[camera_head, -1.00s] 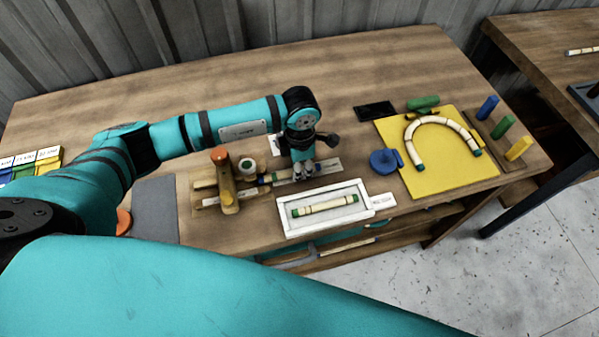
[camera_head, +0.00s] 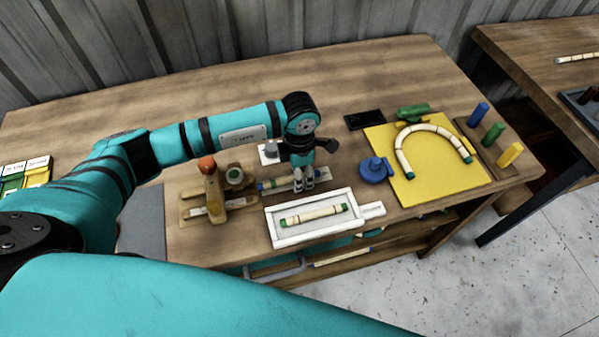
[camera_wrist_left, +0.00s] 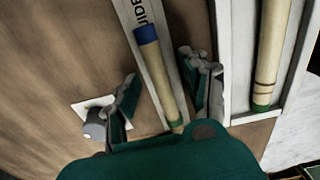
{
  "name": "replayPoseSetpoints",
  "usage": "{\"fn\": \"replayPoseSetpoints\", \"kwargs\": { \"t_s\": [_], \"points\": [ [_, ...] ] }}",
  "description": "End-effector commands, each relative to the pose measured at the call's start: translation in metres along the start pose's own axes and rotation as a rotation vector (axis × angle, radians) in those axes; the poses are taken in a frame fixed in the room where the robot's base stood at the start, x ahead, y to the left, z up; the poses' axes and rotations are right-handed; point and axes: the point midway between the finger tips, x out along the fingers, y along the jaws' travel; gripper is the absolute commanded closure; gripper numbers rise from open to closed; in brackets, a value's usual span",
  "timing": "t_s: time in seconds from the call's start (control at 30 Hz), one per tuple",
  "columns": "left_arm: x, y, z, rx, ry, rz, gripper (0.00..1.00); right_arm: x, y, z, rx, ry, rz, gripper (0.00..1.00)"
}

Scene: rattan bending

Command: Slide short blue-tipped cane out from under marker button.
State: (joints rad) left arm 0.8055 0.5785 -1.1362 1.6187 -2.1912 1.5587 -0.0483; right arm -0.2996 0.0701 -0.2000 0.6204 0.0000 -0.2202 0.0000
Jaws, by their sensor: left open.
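The short blue-tipped cane (camera_wrist_left: 160,78) lies along a white lettered strip (camera_wrist_left: 130,18). Its blue tip (camera_wrist_left: 146,34) points to the top of the wrist view, and a green band marks its other end. My left gripper (camera_wrist_left: 165,88) is open, with one finger on each side of the cane. In the head view the left gripper (camera_head: 303,187) is low over the strip and hides part of the cane. A wooden fixture with an orange knob (camera_head: 207,165) stands left of the cane. A grey button (camera_head: 270,148) on a white plate sits behind. My right gripper is not visible.
A white tray (camera_head: 272,232) holding a green-tipped cane is close in front of the gripper. A yellow board (camera_head: 420,190) with a bent cane, a blue round piece (camera_head: 373,170) and coloured pegs are at right. The bench behind is clear.

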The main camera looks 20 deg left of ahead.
Motion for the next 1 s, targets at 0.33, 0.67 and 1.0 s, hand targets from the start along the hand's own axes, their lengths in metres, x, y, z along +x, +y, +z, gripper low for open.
{"fn": "replayPoseSetpoints", "kwargs": {
  "t_s": [0.33,0.67,1.0],
  "points": [
    [-0.030,0.001,0.001,0.001,-0.004,0.003,0.54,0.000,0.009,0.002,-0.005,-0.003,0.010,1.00],
    [-0.097,0.001,0.001,0.001,-0.002,0.002,0.54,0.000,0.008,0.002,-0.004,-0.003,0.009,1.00],
    [-0.120,0.000,0.000,0.000,0.000,0.000,0.54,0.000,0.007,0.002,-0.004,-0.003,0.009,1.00]
  ]
}}
